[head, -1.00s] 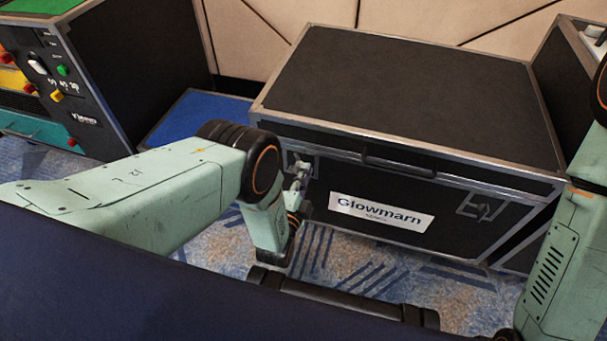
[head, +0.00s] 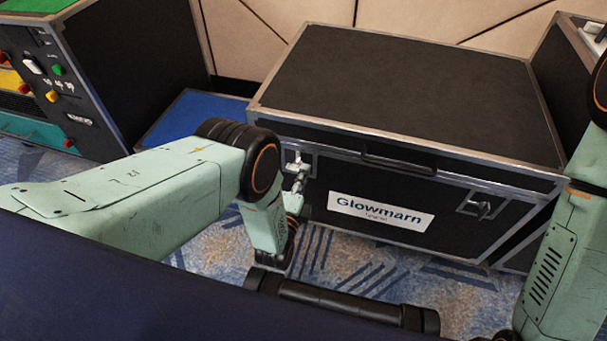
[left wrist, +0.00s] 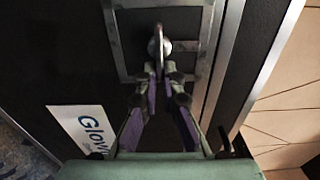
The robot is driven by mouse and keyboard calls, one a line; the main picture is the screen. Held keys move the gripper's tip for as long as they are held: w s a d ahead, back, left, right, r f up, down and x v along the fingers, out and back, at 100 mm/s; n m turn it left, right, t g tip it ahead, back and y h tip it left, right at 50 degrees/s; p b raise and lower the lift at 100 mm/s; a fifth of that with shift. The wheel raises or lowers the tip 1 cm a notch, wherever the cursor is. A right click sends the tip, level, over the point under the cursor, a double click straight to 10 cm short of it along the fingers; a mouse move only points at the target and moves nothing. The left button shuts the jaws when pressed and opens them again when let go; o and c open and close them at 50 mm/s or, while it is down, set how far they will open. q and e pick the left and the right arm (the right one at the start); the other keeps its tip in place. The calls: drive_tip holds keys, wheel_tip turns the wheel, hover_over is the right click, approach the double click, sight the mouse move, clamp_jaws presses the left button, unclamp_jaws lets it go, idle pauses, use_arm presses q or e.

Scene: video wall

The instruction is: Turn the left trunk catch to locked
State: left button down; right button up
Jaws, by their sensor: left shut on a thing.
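The black trunk (head: 400,85) with metal edges stands in front of me, its lid closed. Its left catch (head: 296,160) is on the front face near the upper left corner, partly hidden behind my gripper. In the left wrist view the catch (left wrist: 158,44) is a metal turn piece in a square frame. My left gripper (head: 299,179) is at this catch; in the left wrist view its fingers (left wrist: 160,76) are closed on the turn piece. The right catch (head: 480,208) is free on the trunk's front. My right arm shows at the right edge, but its gripper is out of view.
A white Glowmarn label (head: 380,213) is on the trunk front between the catches, below a black handle (head: 398,164). A dark cabinet with coloured buttons (head: 110,75) stands at left. A blue panel (head: 190,118) lies between it and the trunk.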

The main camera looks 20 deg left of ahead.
use_arm(q)
drive_tip(key=c, duration=1.5)
unclamp_jaws()
drive_tip(key=shift+r, duration=0.1)
wheel_tip(320, 180, up, 10)
drive_tip(key=shift+f, duration=0.1)
